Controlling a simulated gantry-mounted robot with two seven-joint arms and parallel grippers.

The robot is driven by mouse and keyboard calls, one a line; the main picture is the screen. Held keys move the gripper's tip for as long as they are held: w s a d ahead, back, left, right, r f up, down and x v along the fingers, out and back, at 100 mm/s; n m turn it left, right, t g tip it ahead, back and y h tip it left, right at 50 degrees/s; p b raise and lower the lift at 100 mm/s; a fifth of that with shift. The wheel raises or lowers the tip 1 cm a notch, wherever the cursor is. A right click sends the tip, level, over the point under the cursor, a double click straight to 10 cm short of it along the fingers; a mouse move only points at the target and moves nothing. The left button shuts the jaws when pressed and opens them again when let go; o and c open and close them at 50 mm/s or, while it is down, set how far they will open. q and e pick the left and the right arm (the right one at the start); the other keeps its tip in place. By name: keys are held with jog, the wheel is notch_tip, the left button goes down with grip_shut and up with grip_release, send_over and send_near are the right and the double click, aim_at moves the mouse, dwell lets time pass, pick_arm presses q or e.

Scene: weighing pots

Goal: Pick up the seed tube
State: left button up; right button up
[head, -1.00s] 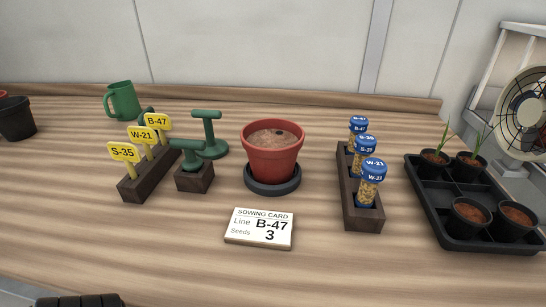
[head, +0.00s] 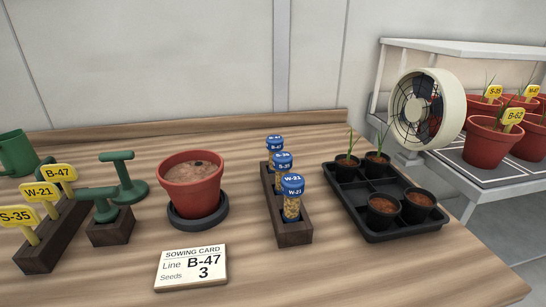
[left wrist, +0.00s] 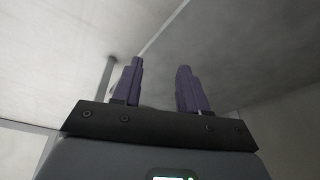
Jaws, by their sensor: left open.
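Blue-capped seed tubes stand in a dark wooden rack (head: 297,233) right of the pot in the head view. The nearest tube, labelled W-21 (head: 291,207), has seeds in it. Behind it is a tube whose label reads like S-35 (head: 281,160), and the rearmost tube (head: 274,143) is labelled B-47. The sowing card (head: 191,268) reads Line B-47, Seeds 3. My left gripper (left wrist: 159,82) shows only in the left wrist view, open and empty, with a plain wall or ceiling beyond it. My right gripper is in neither view.
A red pot (head: 192,183) of soil stands on a dark saucer. Yellow labels (head: 41,192) and green tools (head: 123,178) stand to its left. A black tray (head: 407,228) with small pots lies right of the rack. A fan (head: 427,108) stands behind. The table's front right is clear.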

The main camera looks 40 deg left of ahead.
pick_arm(q)
jog(key=shift+a, duration=0.1)
jog(key=o, duration=0.6)
